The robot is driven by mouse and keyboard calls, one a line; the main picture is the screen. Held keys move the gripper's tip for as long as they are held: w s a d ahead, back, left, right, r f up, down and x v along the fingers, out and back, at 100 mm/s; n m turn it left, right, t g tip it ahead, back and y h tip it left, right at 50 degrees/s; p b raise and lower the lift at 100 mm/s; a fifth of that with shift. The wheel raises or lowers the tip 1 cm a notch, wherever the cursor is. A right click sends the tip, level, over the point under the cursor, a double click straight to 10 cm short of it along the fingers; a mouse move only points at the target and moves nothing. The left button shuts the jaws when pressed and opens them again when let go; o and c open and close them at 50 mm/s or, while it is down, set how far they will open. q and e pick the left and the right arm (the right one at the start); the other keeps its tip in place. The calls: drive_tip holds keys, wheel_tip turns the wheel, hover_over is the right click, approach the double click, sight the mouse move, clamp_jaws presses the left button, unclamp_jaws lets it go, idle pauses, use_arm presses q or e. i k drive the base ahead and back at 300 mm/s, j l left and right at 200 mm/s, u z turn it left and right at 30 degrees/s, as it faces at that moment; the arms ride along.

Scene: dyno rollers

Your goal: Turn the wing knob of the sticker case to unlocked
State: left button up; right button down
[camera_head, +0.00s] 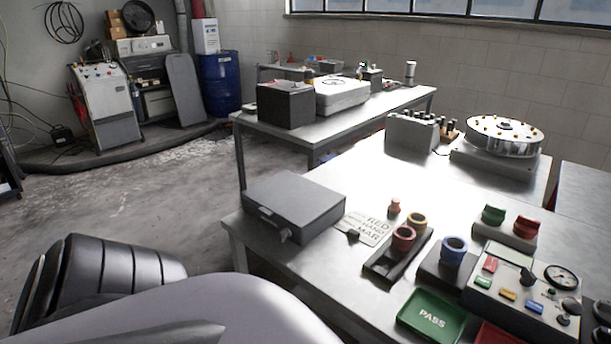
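A closed grey case (293,204) sits at the left end of the near bench. It looks like the sticker case. Its front side faces the lower left of the picture and carries a small handle or latch (266,213). Parts of my own arm fill the lower left, apart from the case in the picture. No gripper fingers show.
Right of the case lie a lettered card (366,228), a dark tray (384,264) with coloured rings, a blue ring on a block (453,251), a green PASS tray (432,316) and a button panel (523,299). The floor (130,195) left of the bench is clear.

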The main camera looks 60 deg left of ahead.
sight(285, 232)
drive_tip(key=u, duration=1.9)
drive_tip(key=i+j+z, duration=0.1)
drive_tip(key=j+z, duration=0.2)
drive_tip(key=j, duration=0.4)
drive_tip(key=l+u, duration=0.5)
drive_tip(key=l, duration=0.55)
drive_tip(key=k, duration=0.05)
